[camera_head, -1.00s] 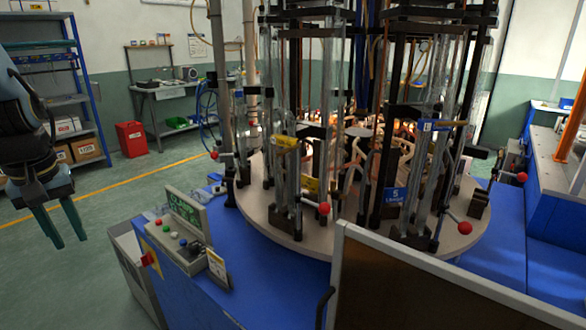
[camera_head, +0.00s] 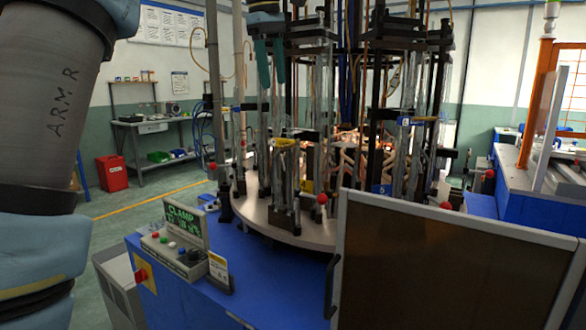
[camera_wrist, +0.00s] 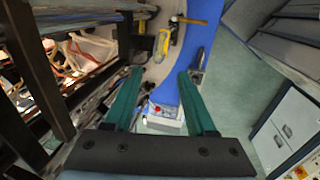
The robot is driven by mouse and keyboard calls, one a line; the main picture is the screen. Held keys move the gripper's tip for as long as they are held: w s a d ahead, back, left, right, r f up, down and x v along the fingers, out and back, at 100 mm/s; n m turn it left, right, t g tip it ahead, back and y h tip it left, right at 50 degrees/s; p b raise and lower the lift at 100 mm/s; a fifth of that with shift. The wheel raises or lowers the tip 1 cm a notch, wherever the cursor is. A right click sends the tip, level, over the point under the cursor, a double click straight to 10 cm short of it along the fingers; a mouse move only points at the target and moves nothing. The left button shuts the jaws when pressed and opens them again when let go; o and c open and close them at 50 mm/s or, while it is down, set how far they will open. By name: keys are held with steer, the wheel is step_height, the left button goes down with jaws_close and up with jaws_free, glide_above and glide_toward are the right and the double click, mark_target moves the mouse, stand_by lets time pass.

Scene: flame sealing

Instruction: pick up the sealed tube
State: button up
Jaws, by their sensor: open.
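Several clear glass tubes (camera_head: 320,110) stand upright in black clamp stations on the round turntable (camera_head: 262,218). I cannot tell which one is the sealed tube. My gripper (camera_head: 271,84) hangs with its two teal fingers pointing down, in front of the upper part of the left front stations in the head view. In the wrist view, my gripper (camera_wrist: 160,74) is open, with nothing between the fingers. Past its tips show a yellow clamp handle (camera_wrist: 163,42) and the blue machine top, well below.
The control box with a green display (camera_head: 186,226) reading "CLAMP" stands on the blue machine table (camera_head: 165,285). A framed dark panel (camera_head: 440,260) blocks the front right. Red-knobbed levers (camera_head: 322,199) stick out around the turntable. Black frame bars (camera_wrist: 40,75) are close left in the wrist view.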

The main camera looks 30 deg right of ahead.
mark_target(283, 118)
steer(key=f, duration=0.2)
steer(key=d+f, duration=0.1)
steer(key=f, duration=0.2)
steer(key=shift+w, duration=0.15)
steer(key=shift+d+f+p, duration=0.15)
steer(key=shift+d+f, duration=0.1)
steer(key=shift+f, duration=0.6)
steer(key=shift+d+f+p, duration=0.15)
steer(key=shift+d+f, duration=0.1)
steer(key=shift+f, duration=0.55)
steer(key=shift+d+f+p, duration=0.15)
steer(key=shift+d+f, duration=0.1)
steer(key=shift+f, duration=0.6)
jaws_close()
